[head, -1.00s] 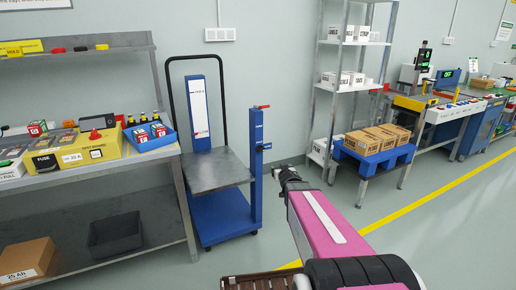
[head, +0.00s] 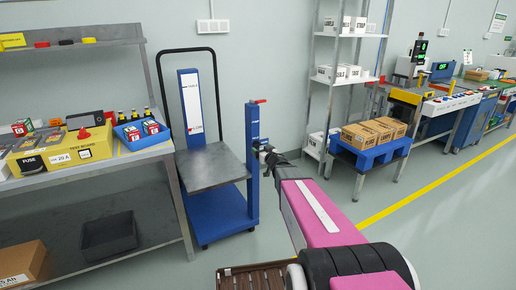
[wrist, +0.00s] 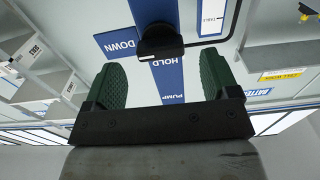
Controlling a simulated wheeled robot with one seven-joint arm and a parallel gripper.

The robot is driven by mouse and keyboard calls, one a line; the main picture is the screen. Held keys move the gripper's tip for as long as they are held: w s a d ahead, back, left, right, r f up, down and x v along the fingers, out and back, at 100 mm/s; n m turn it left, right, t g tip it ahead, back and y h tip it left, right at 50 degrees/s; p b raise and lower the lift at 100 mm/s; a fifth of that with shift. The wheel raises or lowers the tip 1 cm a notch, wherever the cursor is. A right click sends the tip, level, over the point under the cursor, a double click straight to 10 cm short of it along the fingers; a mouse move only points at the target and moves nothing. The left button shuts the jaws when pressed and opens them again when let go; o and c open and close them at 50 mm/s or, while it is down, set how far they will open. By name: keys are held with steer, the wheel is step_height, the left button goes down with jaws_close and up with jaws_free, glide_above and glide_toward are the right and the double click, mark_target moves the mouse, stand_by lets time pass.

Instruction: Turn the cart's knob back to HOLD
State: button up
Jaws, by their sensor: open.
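The cart (head: 222,218) is blue, with a grey platform (head: 210,168) and a blue post (head: 252,180) on its right side. My gripper (head: 264,150) is in front of this post; the knob is too small or hidden there to make out. In the wrist view the black knob (wrist: 158,40) is ahead of the gap between my open green fingers (wrist: 162,84), apart from both. Blue labels DOWN (wrist: 122,44), HOLD (wrist: 168,78) and PUMP (wrist: 173,98) are near it. A small pale mark shows at the knob's lower left edge; I cannot tell its exact setting.
A red-tipped lever (head: 257,101) tops the post. Left is a workbench (head: 120,157) with a yellow test board (head: 78,150) and blue bin (head: 143,139). Right are a metal shelf (head: 345,84) and a blue pallet (head: 369,153) with cartons. Floor right of the cart is open.

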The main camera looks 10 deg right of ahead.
mark_target(258, 147)
steer(key=shift+x, duration=2)
steer(key=c, duration=0.9)
